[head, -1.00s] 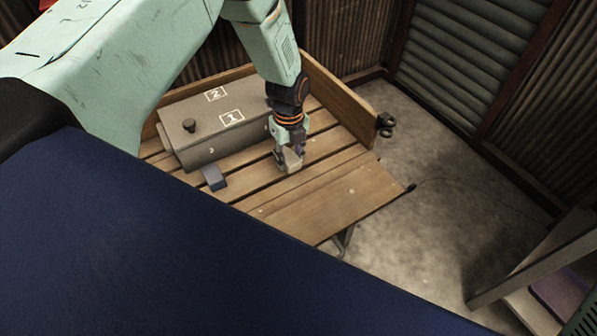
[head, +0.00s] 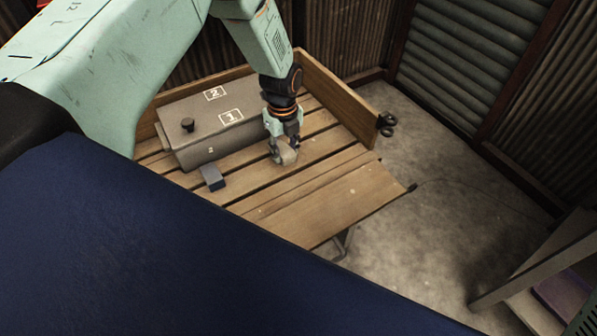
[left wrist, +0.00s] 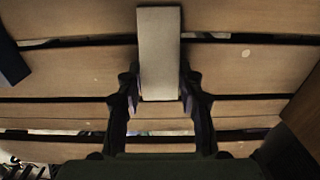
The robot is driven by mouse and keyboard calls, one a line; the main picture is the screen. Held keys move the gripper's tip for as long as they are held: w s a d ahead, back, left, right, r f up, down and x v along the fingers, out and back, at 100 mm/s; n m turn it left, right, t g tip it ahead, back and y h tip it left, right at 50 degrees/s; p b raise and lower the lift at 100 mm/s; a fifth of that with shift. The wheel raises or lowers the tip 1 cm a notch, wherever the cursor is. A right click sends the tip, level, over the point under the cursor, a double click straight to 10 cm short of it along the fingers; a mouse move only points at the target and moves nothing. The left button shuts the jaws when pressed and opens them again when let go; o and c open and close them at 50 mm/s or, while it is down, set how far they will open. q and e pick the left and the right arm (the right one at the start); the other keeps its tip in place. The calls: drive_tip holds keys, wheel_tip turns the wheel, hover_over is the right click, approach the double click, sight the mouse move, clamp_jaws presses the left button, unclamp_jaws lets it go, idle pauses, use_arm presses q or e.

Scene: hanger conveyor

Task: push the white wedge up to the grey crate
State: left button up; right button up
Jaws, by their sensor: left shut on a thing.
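The white wedge (head: 288,156) lies on the slatted wooden table. My left gripper (head: 283,153) points down and is shut on the wedge. In the left wrist view the pale wedge (left wrist: 159,45) sits between the two dark fingers (left wrist: 160,100) and reaches out beyond them. The grey crate (head: 240,132), a long box marked 1 and 2 with a dark knob on top, stands on the table to the left of the wedge. A gap of table shows between the wedge and the crate's front. My right gripper is not in view.
A blue-grey block (head: 212,177) lies in front of the crate; it also shows at the left of the left wrist view (left wrist: 10,55). A raised wooden board (head: 340,98) edges the table's right back side. The front right slats (head: 325,205) are clear.

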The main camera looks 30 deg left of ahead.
use_arm(q)
drive_tip(key=shift+w+a+b, duration=0.3)
drive_tip(key=shift+a, duration=0.2)
drive_tip(key=shift+w+a+b, duration=0.25)
drive_tip(key=shift+a+b, duration=0.05)
drive_tip(key=shift+a, duration=0.2)
drive_tip(key=o, duration=1)
drive_tip(key=shift+o, duration=0.2)
drive_tip(key=shift+r, duration=0.1)
wheel_tip(320, 180, up, 12)
idle(0.3)
